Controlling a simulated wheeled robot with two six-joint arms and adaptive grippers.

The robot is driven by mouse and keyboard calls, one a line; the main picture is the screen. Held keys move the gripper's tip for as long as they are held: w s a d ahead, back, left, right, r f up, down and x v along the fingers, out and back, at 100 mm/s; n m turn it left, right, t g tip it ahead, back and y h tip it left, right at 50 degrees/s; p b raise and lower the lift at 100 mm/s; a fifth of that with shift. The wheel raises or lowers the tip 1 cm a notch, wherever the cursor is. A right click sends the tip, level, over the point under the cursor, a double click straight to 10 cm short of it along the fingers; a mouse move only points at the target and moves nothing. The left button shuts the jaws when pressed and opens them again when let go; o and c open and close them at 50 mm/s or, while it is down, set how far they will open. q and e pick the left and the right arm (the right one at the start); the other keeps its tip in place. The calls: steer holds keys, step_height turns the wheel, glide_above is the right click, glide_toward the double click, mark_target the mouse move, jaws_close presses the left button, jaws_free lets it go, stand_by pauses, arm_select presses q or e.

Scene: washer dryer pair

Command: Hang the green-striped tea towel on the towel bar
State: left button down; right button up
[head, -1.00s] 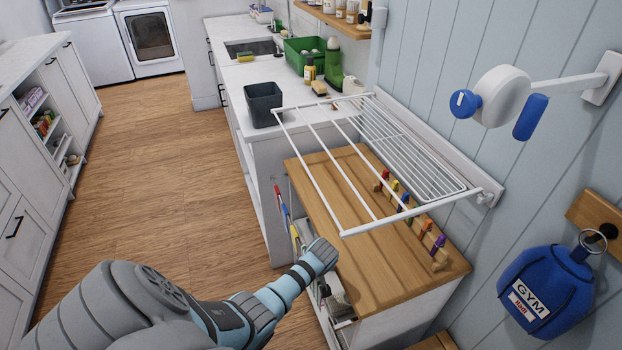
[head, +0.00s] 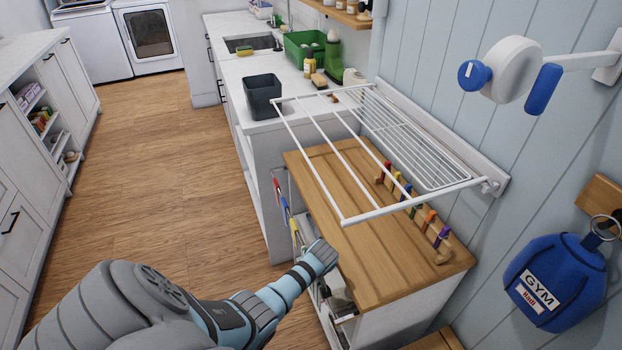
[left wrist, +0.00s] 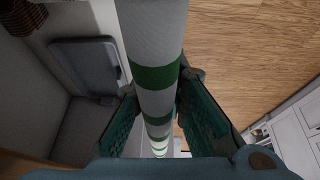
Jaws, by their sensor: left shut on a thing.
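The green-striped tea towel (left wrist: 155,45) is grey-white with green bands and hangs as a narrow roll-like length. In the left wrist view it runs between the two fingers of my left gripper (left wrist: 157,90), which are shut on it. In the head view my left arm reaches to the front side of the wooden-topped cabinet; the gripper and the towel are mostly hidden behind the wrist. A thin rail with red, blue and yellow pieces (head: 283,204) runs along the cabinet's left side; I cannot tell whether it is the towel bar. My right gripper is not in view.
A white fold-out drying rack (head: 376,213) juts from the wall over the wooden top (head: 380,265). Coloured pegs (head: 428,222) stand beneath it. A dark bin (head: 262,96) is on the counter. A blue gym bag (head: 555,280) hangs at right. The wooden floor at left is clear.

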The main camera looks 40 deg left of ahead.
arm_select(q)
steer(key=shift+f, duration=0.15)
steer(key=c, duration=1.5)
jaws_free()
steer(key=shift+c, duration=0.2)
